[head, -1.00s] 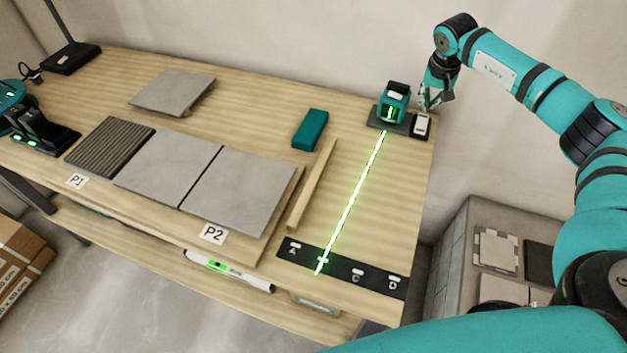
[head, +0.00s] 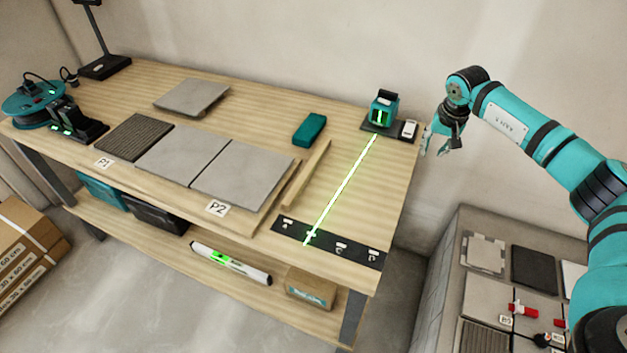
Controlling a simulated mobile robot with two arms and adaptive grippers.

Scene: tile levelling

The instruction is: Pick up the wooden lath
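The wooden lath (head: 307,173) is a thin, pale strip lying on the workbench (head: 255,95). It lies between the grey tile at P2 (head: 243,174) and the green laser line (head: 345,185), roughly parallel to that line. My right gripper (head: 437,145) hangs beyond the bench's right edge, beside the laser unit (head: 381,112) and well apart from the lath. It appears empty, but its fingers are too small to tell open from shut. My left gripper is not in view.
A teal block (head: 309,129) lies close to the lath's far end. A black strip with lettered marks (head: 330,243) crosses near its front end. A loose grey tile (head: 191,96) sits at the back. A second surface with tiles (head: 490,290) stands at right.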

